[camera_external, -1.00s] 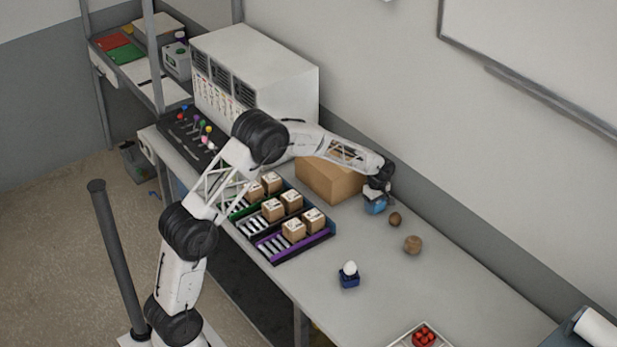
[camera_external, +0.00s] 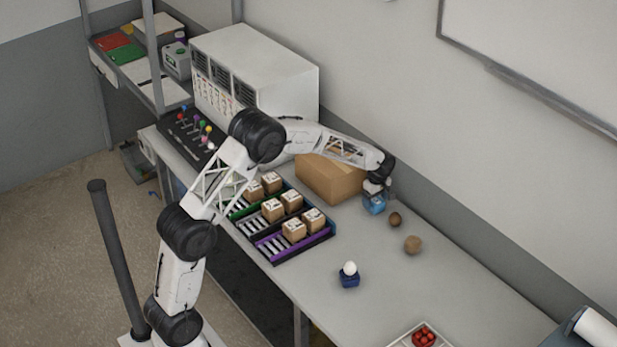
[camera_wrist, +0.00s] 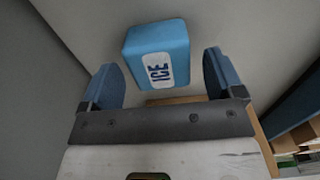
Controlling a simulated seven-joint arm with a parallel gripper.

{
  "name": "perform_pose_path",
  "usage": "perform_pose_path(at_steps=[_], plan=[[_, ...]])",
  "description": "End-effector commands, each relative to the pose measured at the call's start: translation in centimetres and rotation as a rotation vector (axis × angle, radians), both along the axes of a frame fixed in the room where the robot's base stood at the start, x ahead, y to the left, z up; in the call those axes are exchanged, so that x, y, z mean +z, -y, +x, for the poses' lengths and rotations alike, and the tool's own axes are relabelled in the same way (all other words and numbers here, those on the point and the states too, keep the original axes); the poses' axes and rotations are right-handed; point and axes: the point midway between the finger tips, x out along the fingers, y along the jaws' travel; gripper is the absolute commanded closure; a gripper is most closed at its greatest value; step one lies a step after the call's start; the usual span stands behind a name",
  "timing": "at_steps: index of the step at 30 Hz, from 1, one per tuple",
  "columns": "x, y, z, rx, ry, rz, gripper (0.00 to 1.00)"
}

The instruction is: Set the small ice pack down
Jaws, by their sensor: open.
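The small ice pack (camera_wrist: 157,45) is a blue block with a white "ICE" label. In the wrist view it lies between and slightly beyond the two spread fingers, with a gap on each side. My gripper (camera_wrist: 160,78) is open. In the external view the ice pack (camera_external: 374,206) is a small blue shape on the table, just below my gripper (camera_external: 374,196) and to the right of the large cardboard box. The gripper's fingers are too small there to make out.
The large cardboard box (camera_external: 330,180) stands left of my gripper. Two brown round objects, a smaller one (camera_external: 395,219) and a larger one (camera_external: 413,244), lie to the right. A white egg-like thing in a blue holder (camera_external: 349,274) is nearer the front. The table between is clear.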

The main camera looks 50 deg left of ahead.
Motion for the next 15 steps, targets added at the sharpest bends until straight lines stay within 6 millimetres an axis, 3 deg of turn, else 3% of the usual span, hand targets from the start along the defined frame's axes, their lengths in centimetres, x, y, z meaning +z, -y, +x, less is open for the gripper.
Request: perform_pose_path(at_steps=[15], plan=[[7.9,0.0,0.0,0.000,0.001,0.000,0.13]])
